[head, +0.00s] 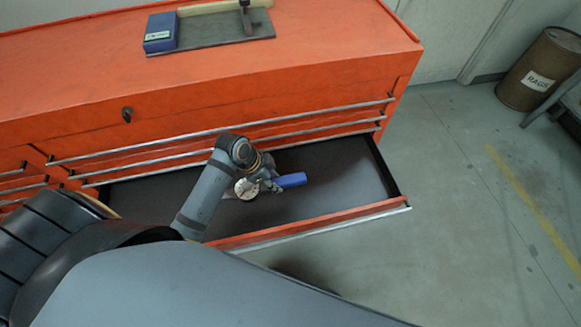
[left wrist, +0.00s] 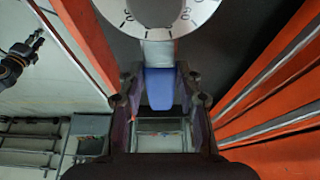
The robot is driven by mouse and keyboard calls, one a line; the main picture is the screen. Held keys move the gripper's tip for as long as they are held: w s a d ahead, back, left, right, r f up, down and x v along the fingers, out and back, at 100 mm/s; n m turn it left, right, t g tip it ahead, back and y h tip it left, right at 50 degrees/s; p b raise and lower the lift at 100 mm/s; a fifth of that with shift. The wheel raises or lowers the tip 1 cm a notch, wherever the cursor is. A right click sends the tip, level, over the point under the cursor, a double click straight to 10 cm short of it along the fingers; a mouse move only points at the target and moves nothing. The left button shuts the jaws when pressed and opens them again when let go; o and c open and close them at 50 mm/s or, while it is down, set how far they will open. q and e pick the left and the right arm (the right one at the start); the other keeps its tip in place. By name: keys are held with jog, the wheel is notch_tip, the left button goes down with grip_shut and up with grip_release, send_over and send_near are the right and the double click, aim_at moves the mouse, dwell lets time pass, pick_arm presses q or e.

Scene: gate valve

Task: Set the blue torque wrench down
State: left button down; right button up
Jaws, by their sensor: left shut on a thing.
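The blue torque wrench has a blue handle (head: 291,180) and a round white dial (head: 246,189). My left gripper (head: 271,183) is shut on it and holds it over the open drawer (head: 345,175). In the left wrist view, the blue handle (left wrist: 160,88) lies between the fingers of the left gripper (left wrist: 160,103), and the white dial (left wrist: 158,15) is at the top edge. I cannot tell whether the wrench touches the drawer's dark floor. A dark jointed part at the left of the left wrist view seems to be my right arm's end; its jaws are unclear.
The orange tool cabinet (head: 230,70) carries a dark mat (head: 215,32) with a blue box (head: 160,33) on it. A brown rags drum (head: 541,70) stands at the far right.

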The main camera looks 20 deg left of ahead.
pick_arm(q)
jog(key=w+d+f, duration=0.1)
jog(key=w+f, duration=0.1)
jog(key=w, duration=0.1)
jog(key=w+d+f+b, duration=0.1)
jog(key=w+d+f, duration=0.1)
jog(key=w+f, duration=0.1)
jog(key=w+d+f, duration=0.1)
jog(key=w+f, duration=0.1)
jog(key=w, duration=0.1)
jog(key=shift+w+d+f+b, duration=0.1)
jog(key=shift+d+f+b, duration=0.05)
jog(key=shift+f+b, duration=0.25)
jog(key=shift+w+d+f+b, duration=0.1)
jog(key=shift+w+f+b, duration=0.1)
jog(key=shift+f, duration=0.7)
jog(key=shift+w+f+b, duration=0.1)
jog(key=shift+f+b, duration=0.1)
jog(key=shift+f, duration=0.7)
jog(key=shift+s, duration=0.1)
jog(key=c, duration=0.9)
grip_release()
jog(key=shift+s+f, duration=0.1)
jog(key=p+v, duration=0.2)
jog(key=v, duration=1)
